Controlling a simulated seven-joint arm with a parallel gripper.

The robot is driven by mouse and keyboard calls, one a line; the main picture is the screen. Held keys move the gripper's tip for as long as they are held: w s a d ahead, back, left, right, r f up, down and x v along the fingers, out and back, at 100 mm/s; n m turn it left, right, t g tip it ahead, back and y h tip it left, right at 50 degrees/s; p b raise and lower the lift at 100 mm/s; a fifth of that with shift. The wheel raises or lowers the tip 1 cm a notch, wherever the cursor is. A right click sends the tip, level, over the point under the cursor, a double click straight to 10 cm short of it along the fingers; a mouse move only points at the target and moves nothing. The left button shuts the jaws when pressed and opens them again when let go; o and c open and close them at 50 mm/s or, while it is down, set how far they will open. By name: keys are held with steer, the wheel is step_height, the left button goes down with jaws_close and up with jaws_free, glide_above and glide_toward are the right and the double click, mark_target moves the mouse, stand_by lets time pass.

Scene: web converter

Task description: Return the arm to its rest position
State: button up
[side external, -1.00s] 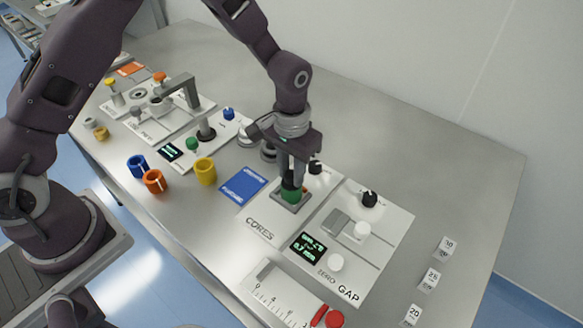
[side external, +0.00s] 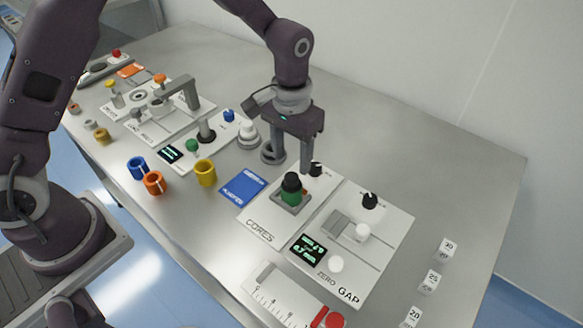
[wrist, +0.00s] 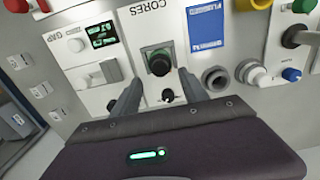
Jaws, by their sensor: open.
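My gripper (side external: 292,160) is open and empty, above and just behind the CORES panel (side external: 262,226). Its two fingers also show spread apart in the wrist view (wrist: 160,98). A green core with a black top (side external: 291,192) sits upright on its grey square base on that panel, apart from the fingers. In the wrist view the green core (wrist: 159,63) lies beyond the fingertips. My arm is bent over the table from the left.
The GAP panel (side external: 385,245) stands right of CORES, with a ruler plate (side external: 275,297) in front. Blue (side external: 137,167), orange (side external: 154,183) and yellow (side external: 205,172) rings and a blue card (side external: 242,187) lie left. The table's back right is clear.

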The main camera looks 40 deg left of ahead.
steer(key=shift+r, duration=1)
steer(key=s+a+r+t, duration=0.2)
steer(key=s+a+r, duration=0.2)
steer(key=s+r, duration=0.45)
steer(key=s+a+r+t, duration=0.2)
steer(key=s+a+r, duration=0.2)
steer(key=s+r, duration=0.45)
steer(key=s+a+r+t, duration=0.1)
steer(key=s+a, duration=0.1)
steer(key=s, duration=0.5)
steer(key=shift+s+r+t, duration=0.15)
steer(key=shift+s+t, duration=0.05)
steer(key=shift+t, duration=0.1)
steer(key=shift+w, duration=0.1)
